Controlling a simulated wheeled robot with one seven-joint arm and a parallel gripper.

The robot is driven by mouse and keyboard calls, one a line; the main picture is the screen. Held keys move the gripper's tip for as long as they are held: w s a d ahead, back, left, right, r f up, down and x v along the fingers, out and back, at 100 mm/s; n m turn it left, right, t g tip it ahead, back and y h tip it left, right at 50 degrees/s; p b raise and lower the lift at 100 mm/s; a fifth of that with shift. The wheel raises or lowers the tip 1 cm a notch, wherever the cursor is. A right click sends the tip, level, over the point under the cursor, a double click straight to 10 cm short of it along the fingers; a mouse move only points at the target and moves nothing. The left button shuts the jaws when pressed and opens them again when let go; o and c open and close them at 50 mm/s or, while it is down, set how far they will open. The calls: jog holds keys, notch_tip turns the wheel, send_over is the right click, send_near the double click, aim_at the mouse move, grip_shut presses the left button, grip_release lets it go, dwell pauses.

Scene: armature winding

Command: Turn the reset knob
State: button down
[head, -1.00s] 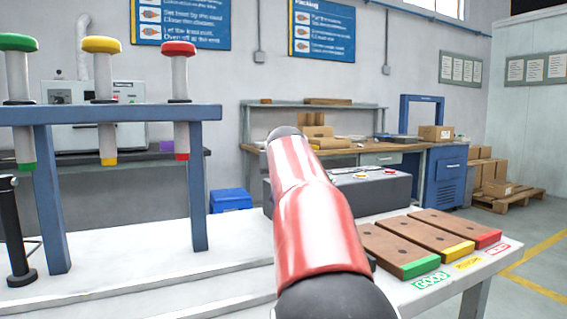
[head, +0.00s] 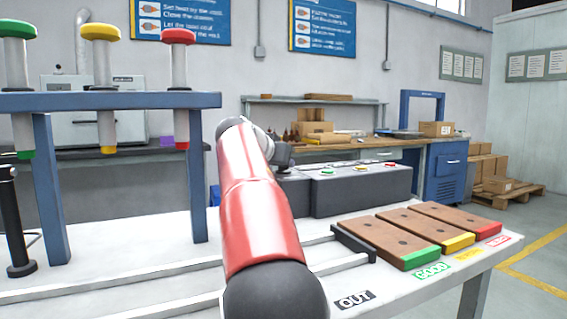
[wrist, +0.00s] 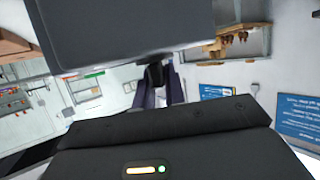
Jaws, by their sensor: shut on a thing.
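The dark grey box (head: 362,194) with green, yellow and red caps on top stands on the white bench. Its underside or side fills the top of the wrist view (wrist: 125,25). A small dark knob (wrist: 155,72) sticks out from the box there; I take it as the reset knob. My gripper (wrist: 158,90) points at the box with its fingers around this knob, shut on it. In the head view my red arm hides the fingers and the knob, at the box's left end. How far the knob is turned cannot be told.
Brown blocks with green, yellow and red ends (head: 395,245) lie on the bench at right. A blue rack (head: 105,100) with hanging coloured-cap plungers stands at left. Rails (head: 335,265) run along the bench. A black post (head: 14,225) stands far left.

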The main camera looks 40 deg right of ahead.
dwell(0.3)
jog(key=c, duration=1.5)
grip_release()
jog(key=shift+o, duration=0.2)
jog(key=shift+t, duration=0.3)
